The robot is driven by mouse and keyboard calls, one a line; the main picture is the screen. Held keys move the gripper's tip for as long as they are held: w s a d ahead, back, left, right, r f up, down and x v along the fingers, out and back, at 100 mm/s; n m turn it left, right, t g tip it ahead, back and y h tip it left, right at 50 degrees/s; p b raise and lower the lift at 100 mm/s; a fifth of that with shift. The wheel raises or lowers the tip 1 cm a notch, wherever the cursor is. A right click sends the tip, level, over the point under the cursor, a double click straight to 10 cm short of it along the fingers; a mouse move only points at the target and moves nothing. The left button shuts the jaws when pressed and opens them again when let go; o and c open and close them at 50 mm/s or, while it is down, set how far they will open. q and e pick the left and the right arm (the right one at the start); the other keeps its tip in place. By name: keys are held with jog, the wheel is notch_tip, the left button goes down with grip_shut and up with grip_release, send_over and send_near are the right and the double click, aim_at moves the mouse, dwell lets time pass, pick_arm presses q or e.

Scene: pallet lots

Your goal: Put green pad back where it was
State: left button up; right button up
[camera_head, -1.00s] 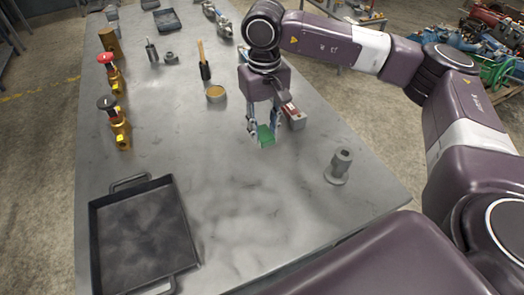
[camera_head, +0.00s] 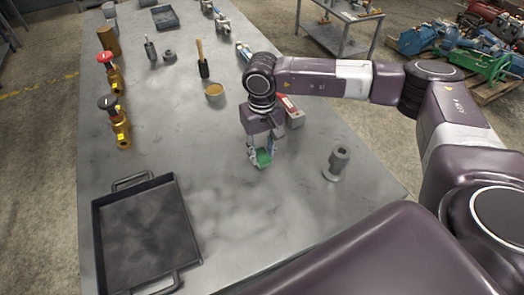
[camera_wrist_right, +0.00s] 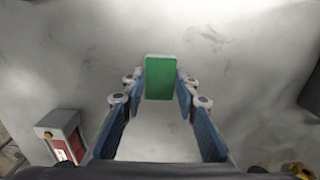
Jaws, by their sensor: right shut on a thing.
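The green pad (camera_head: 264,157) is held between the fingertips of my right gripper (camera_head: 259,159), over the middle of the grey table (camera_head: 235,210). In the right wrist view the pad (camera_wrist_right: 159,77) is a green block with rounded corners, and the fingers of the right gripper (camera_wrist_right: 159,88) touch it on both sides. The pad is low over the table top; I cannot tell whether it touches it. My left gripper is not in view.
A black tray (camera_head: 104,246) lies at the near left. A grey flanged fitting (camera_head: 338,164) stands right of the gripper. A red and grey box (camera_head: 293,112) is behind it. The table between tray and gripper is clear.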

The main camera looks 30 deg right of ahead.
aim_at(262, 155)
jog(key=shift+f, duration=0.25)
jog(key=o, duration=1)
jog(key=shift+r, duration=0.1)
jog(key=shift+r, duration=0.35)
notch_tip(262, 155, up, 12)
jog(key=b, duration=0.2)
jog(key=shift+f+b, duration=0.15)
jog(key=shift+b, duration=0.2)
